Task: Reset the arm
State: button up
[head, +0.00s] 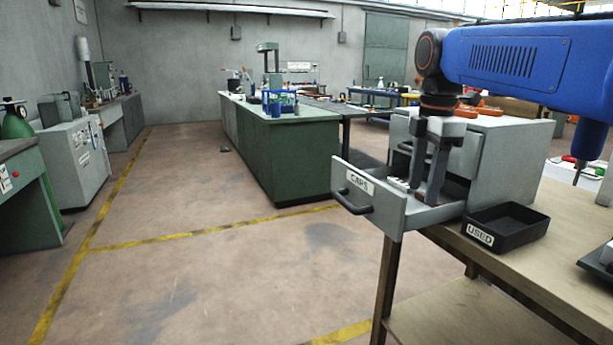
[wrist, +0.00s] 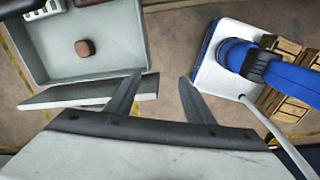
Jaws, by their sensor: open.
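My gripper (head: 423,194) points down in the head view, over the pulled-out drawer (head: 388,216) labelled CAPS. Its two dark fingers are apart with nothing between them. In the wrist view, my gripper (wrist: 160,76) also shows spread and empty fingertips. The open drawer (wrist: 115,68) lies at the upper left there, with a small brown block (wrist: 85,48) and some white pieces (wrist: 62,33) inside. The fingers hide part of the drawer's inside in the head view. Whether the fingertips reach below the drawer's rim is hard to tell.
The grey cabinet (head: 503,165) holding the drawer stands on a wooden workbench (head: 560,235). A black tray (head: 512,222) labelled USED sits right of the drawer. Orange-handled items lie on the cabinet top. Open floor (head: 230,275) lies left of the bench.

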jog(key=s+d+f+m+t, duration=0.2)
jog(key=s+f+m, duration=0.7)
jog(key=s+f, duration=0.2)
jog(key=s+d+f+m+t, duration=0.2)
jog(key=s+f+m, duration=0.8)
jog(key=f, duration=0.3)
jog(key=shift+s+d+f, duration=0.2)
jog(key=shift+s+f, duration=0.05)
jog(key=shift+s, duration=0.15)
jog(key=shift+c, duration=0.6)
